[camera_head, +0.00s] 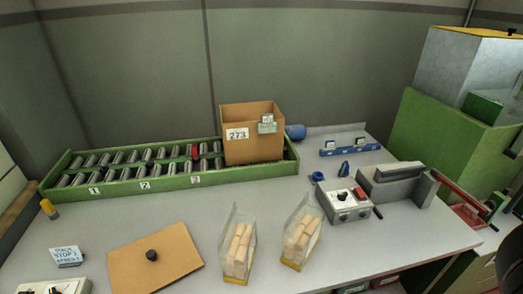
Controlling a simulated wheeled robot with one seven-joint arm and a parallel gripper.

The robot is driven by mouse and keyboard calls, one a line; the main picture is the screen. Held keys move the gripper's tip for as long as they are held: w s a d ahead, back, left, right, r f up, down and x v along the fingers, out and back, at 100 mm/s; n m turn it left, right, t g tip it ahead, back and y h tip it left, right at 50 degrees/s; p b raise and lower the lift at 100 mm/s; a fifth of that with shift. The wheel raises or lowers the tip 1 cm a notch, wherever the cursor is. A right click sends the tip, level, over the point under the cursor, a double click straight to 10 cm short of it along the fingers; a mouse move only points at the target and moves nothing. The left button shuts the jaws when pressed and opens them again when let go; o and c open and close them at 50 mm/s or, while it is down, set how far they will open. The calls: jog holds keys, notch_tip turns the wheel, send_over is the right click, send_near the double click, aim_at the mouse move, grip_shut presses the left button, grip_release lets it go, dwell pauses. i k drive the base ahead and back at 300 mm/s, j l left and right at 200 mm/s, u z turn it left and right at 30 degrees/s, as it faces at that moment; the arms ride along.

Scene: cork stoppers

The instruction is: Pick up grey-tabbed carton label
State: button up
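A brown open carton (255,150) stands at the right end of the green roller conveyor. A white label reading 273 (237,134) is on its front. A small greyish-green label with a pale tab (267,127) sits at the carton's upper front right; I cannot tell whether it is the grey-tabbed one. A blue holder (350,149) on the table, right of the carton, bears two small pale-topped pieces, too small to identify.
Two clear bags of corks (239,247) (301,232) stand at the front. A brown board with a black knob (155,262) lies to their left. A grey control box (343,201) and a grey vise-like block (396,184) stand right. Bare table lies between conveyor and bags.

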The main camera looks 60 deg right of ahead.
aim_at(266, 119)
jog(key=z, duration=1.15)
